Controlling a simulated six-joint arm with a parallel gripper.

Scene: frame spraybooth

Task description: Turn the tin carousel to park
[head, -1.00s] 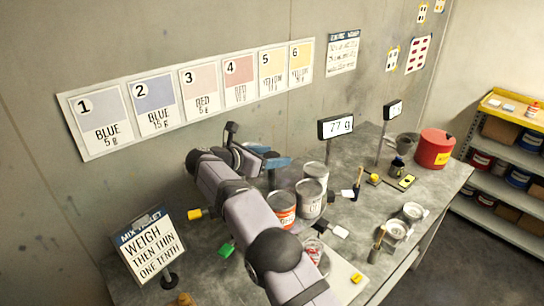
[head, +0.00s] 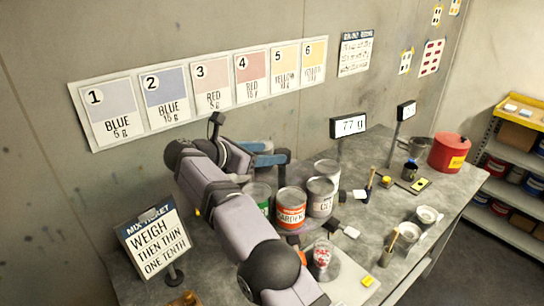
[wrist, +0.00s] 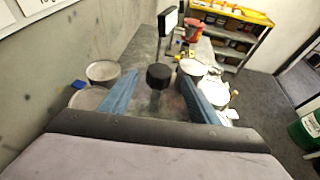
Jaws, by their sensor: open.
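The tin carousel holds a green tin (head: 258,195), an orange-labelled tin (head: 291,210) and grey tins (head: 320,197) behind my arm in the head view. Its plate is mostly hidden by the tins and my arm. White tabs (head: 351,232) stick out at its right side. My gripper (head: 274,157) is open and empty above the tins. In the wrist view, a black round knob (wrist: 159,76) on a post shows between the two blue fingers, with grey tins (wrist: 103,72) on both sides. I cannot tell how far below the fingertips the knob is.
A ticket sign (head: 150,240) stands at the left. A display reading 77 g (head: 348,125) stands behind the tins. A red can (head: 450,153), a brush (head: 370,180) and small open tins (head: 428,214) are on the bench at right. The wall is close behind my gripper.

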